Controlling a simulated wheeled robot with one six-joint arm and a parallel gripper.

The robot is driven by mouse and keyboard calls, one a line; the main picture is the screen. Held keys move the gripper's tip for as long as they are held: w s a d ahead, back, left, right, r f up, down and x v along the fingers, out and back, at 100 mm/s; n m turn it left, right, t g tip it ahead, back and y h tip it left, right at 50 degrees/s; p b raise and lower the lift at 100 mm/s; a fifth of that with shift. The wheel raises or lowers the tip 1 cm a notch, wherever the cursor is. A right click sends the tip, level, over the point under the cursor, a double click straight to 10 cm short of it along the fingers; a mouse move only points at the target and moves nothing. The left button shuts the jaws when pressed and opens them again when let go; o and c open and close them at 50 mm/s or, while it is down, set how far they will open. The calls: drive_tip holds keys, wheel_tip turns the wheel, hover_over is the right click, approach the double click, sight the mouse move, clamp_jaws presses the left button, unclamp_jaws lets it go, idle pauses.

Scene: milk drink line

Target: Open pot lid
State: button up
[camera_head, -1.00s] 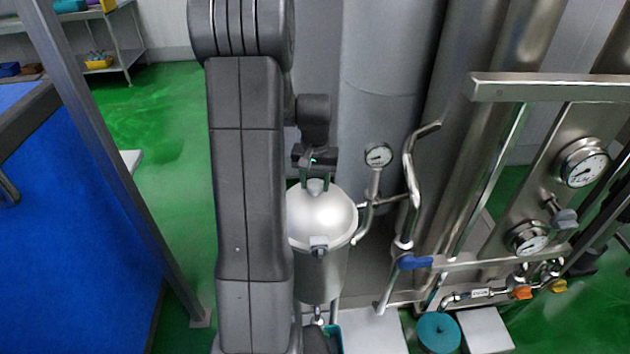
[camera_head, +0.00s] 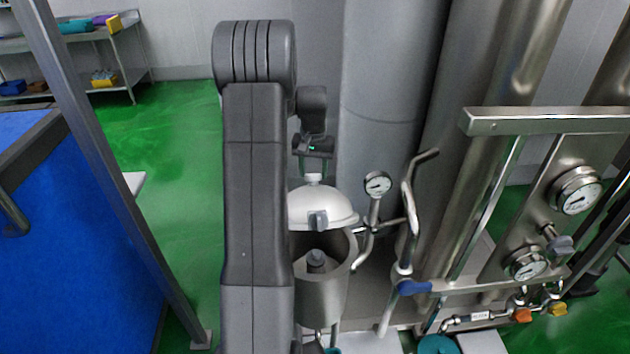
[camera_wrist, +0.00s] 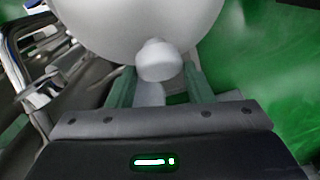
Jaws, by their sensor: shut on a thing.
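The steel pot (camera_head: 320,285) stands in the middle of the head view, partly behind my arm. Its lid (camera_head: 322,206) is a pale dome, raised and tilted up from the front rim, so the opening shows. A grey fitting (camera_head: 316,258) is visible inside the pot. A latch (camera_head: 318,220) sits on the lid's front edge. My gripper (camera_head: 313,170) is above the lid and shut on its top knob. In the wrist view the knob (camera_wrist: 158,62) lies between the green fingers of my gripper (camera_wrist: 160,88), with the dome of the lid (camera_wrist: 140,22) behind it.
A pressure gauge (camera_head: 377,184) and bent pipes (camera_head: 408,215) stand close to the right of the pot. A large steel cylinder (camera_head: 390,95) is behind. A blue-panelled unit (camera_head: 75,230) and a metal post (camera_head: 110,180) are at left. Green floor (camera_head: 170,160) lies open between.

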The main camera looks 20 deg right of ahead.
drive_tip(key=w, duration=0.2)
drive_tip(key=w+d, duration=0.1)
drive_tip(key=w, duration=0.1)
drive_tip(key=w+p, duration=0.1)
drive_tip(key=w, duration=0.2)
drive_tip(key=shift+d+f, duration=0.25)
drive_tip(key=shift+f, duration=0.1)
drive_tip(key=shift+c, duration=0.2)
drive_tip(key=w+f, duration=0.1)
drive_tip(key=w, duration=0.1)
drive_tip(key=w+d+f, duration=0.1)
drive_tip(key=w, duration=0.1)
drive_tip(key=w+d+f+p, duration=0.1)
drive_tip(key=w, duration=0.1)
drive_tip(key=shift+w+d+f, duration=0.1)
drive_tip(key=shift+w, duration=0.05)
clamp_jaws()
drive_tip(key=o, duration=0.6)
unclamp_jaws()
drive_tip(key=shift+w+a, duration=0.15)
drive_tip(key=shift+a, duration=0.6)
drive_tip(key=shift+c, duration=0.2)
drive_tip(key=o, duration=0.4)
drive_tip(key=shift+r, duration=0.2)
drive_tip(key=o, duration=0.4)
drive_tip(key=shift+d, duration=0.35)
drive_tip(key=shift+r, duration=0.1)
wheel_tip(320, 180, up, 14)
drive_tip(key=shift+f+b, duration=0.15)
drive_tip(key=shift+b, duration=0.95)
